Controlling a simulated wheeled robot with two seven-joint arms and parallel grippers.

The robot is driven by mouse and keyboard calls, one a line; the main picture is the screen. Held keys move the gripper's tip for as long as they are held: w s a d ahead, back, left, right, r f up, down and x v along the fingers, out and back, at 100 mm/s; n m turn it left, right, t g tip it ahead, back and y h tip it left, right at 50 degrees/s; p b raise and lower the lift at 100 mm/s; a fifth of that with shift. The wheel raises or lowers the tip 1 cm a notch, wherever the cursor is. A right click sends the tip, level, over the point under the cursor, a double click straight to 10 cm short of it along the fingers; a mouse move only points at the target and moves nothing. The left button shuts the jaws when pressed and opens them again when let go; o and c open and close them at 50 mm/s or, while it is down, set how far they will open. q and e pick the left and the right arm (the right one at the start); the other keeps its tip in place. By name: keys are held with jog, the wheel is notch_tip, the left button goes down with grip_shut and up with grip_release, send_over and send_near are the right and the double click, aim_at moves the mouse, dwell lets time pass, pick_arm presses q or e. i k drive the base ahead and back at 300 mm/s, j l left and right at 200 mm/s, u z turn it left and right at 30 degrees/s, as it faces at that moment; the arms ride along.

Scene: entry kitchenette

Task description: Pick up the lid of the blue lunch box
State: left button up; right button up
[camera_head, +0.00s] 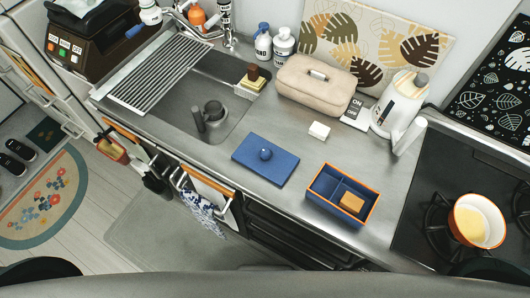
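Neither of my grippers is in view.
A small white block (319,130) lies behind the lid. A beige case (312,84) and a white kettle (397,104) stand at the back. The sink (222,95) is left. A pot (478,221) sits on the stove at right. Counter around the lid is clear.

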aim_at(273, 163)
jog(key=z, duration=0.95)
jog(key=u, duration=0.95)
jog(key=k+j+z, duration=0.25)
jog(key=j+z, duration=0.2)
jog(key=k+j+z, duration=0.3)
jog(key=z, duration=0.2)
